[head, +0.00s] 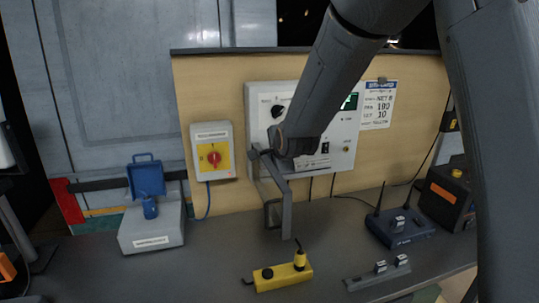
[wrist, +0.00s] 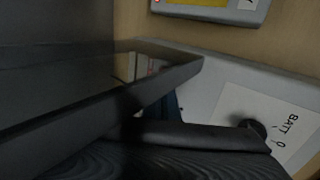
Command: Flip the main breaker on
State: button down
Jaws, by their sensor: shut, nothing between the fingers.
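A grey switch box (head: 212,135) with a yellow plate and a red rotary knob (head: 213,158) hangs on the tan board; its label is too small to read. To its right, a pale control panel (head: 258,100) carries a black knob (head: 277,111), a small display (head: 350,102) and a black switch (head: 325,148). I cannot tell which of these is the main breaker. My gripper (head: 279,222) is shut and empty, pointing down in front of the panel's lower left, and my arm hides the panel's middle. The wrist view shows the panel (wrist: 225,75) and the knob marked BATT (wrist: 252,128).
A yellow device (head: 283,276), a grey strip (head: 376,276), a blue router (head: 398,228) with antennas and a black-orange unit (head: 446,195) lie below and right. Open bench lies between them.

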jog(key=shift+w+a+f, duration=0.1)
jog(key=shift+w+a, duration=0.05)
jog(key=shift+w, duration=0.3)
jog(key=shift+f, duration=0.1)
